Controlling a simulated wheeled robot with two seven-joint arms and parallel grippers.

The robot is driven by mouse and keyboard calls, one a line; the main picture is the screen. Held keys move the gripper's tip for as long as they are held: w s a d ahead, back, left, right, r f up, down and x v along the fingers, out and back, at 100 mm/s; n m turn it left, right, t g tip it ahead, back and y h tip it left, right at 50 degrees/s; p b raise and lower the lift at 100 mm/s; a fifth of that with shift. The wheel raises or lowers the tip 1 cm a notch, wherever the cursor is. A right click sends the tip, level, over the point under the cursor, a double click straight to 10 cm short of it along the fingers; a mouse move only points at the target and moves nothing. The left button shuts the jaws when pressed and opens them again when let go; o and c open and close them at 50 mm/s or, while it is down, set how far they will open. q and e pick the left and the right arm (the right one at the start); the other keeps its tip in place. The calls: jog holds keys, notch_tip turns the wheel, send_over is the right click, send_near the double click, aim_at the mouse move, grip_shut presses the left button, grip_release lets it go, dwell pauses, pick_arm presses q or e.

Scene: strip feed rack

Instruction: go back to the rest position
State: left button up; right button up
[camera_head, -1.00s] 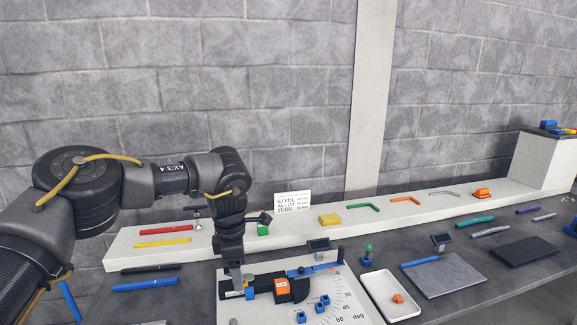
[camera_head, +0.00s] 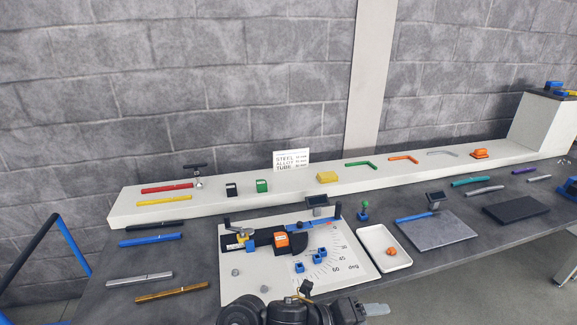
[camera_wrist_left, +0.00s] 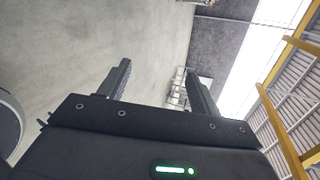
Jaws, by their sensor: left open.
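My left gripper (camera_wrist_left: 163,88) shows in the left wrist view with its two dark fingers spread apart and nothing between them. Beyond the fingers are a plain grey surface and a roof with yellow beams. My right gripper is in neither view.
The white bending board (camera_head: 235,283) carries an orange-and-black block (camera_head: 285,242) and a blue arm. A white tray (camera_head: 375,268) holds an orange piece. Coloured strips lie on the dark bench and the white shelf (camera_head: 120,210). A grey plate (camera_head: 437,237) lies right of the tray.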

pick_arm(q)
jog(key=a+f+n+t+y, duration=0.2)
jog(key=a+f+n+y, duration=0.1)
jog(key=a+n, duration=0.65)
jog(key=a+f+n+t+y, duration=0.3)
jog(key=a+f+n, duration=0.1)
jog(key=a+n, duration=0.55)
jog(key=s+a+f+n+g+y, duration=0.35)
jog(key=s+a+n, duration=0.35)
jog(key=s+a, duration=0.3)
jog(key=s+a+f+n+g+y, duration=0.2)
jog(key=s+a+f+n+y, duration=0.15)
jog(key=s+a+n, duration=0.65)
notch_tip(320, 180, down, 35)
jog(key=a+m+g+b, duration=0.1)
jog(key=a+m+b, duration=0.15)
jog(key=b, duration=0.35)
jog(key=s+a+f+m+g+b, duration=0.1)
jog(key=s+f+b, duration=0.3)
jog(key=s+f, duration=1.2)
jog(key=shift+a+f, duration=0.65)
jog(key=shift+f, duration=0.2)
